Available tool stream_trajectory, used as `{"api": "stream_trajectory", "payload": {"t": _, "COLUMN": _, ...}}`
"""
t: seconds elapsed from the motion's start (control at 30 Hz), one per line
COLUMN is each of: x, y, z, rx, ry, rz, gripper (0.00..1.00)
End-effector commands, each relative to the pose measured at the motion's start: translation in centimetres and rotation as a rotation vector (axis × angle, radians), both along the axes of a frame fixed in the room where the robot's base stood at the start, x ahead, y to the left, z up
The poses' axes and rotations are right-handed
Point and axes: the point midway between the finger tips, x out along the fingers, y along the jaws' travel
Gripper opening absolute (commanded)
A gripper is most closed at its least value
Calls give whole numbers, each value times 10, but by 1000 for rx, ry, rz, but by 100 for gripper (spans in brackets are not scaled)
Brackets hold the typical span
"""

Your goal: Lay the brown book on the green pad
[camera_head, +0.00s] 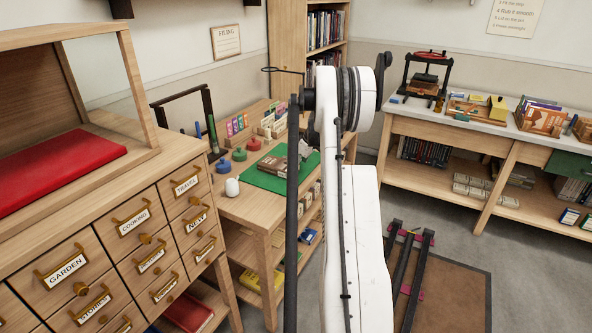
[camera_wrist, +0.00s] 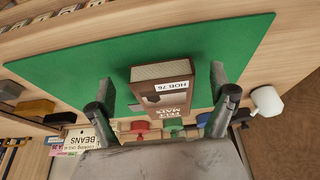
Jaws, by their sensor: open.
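The brown book (camera_wrist: 165,95), with a white "HOB 76" label, is on the green pad (camera_wrist: 80,62) in the wrist view. Its pale page edge shows at its top in the picture. My gripper (camera_wrist: 163,92) is open, with one finger on each side of the book. A gap shows at the left finger; the right finger is close to the book's cover, and I cannot tell whether it touches. In the head view the book (camera_head: 272,163) shows on the green pad (camera_head: 262,181), left of my arm, which hides part of the pad.
Red, green and blue round-knobbed items (camera_head: 239,154) stand along the pad's left edge, with a white jar (camera_head: 232,187) near the front. Upright cards (camera_head: 236,124) stand behind. A drawer cabinet (camera_head: 135,245) is at left; a second table (camera_head: 470,128) with books is at right.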

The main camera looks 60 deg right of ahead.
Motion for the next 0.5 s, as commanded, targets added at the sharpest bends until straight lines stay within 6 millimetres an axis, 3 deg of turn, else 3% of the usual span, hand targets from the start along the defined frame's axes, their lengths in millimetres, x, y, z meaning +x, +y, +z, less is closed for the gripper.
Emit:
{"api": "stream_trajectory", "payload": {"t": 0.3, "x": -25, "y": -2, "z": 60, "rx": 0, "ry": 0, "rz": -1, "gripper": 90}}
{"api": "stream_trajectory", "payload": {"t": 0.5, "x": -35, "y": -4, "z": 86, "rx": 0, "ry": 0, "rz": -1, "gripper": 90}}
